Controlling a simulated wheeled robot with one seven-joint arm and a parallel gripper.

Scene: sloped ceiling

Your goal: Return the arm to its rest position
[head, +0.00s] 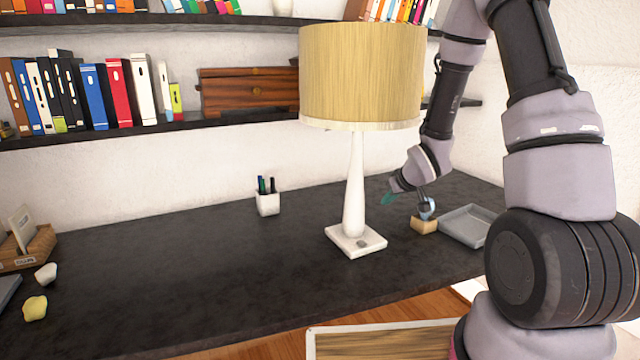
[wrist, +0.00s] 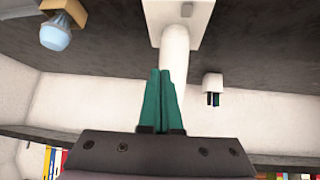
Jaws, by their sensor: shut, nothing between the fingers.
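My arm reaches over the right side of the dark desk in the head view. My gripper (head: 388,199) is above the desk, to the right of the lamp stem, with its teal fingertips pointing left. In the wrist view the teal fingers (wrist: 162,75) lie together with nothing between them. A small wooden block (head: 424,225) with a light-blue rounded thing (head: 427,208) on it sits just below and right of the gripper. The light-blue thing (wrist: 55,36) also shows at the upper left of the wrist view, apart from the fingers.
A lamp (head: 354,190) with a tan shade stands close to my arm. A pen cup (head: 268,204) is behind it, left. A grey tray (head: 466,226) lies right of the block. Shelves (head: 150,128) with books hang above. The desk's middle left is clear.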

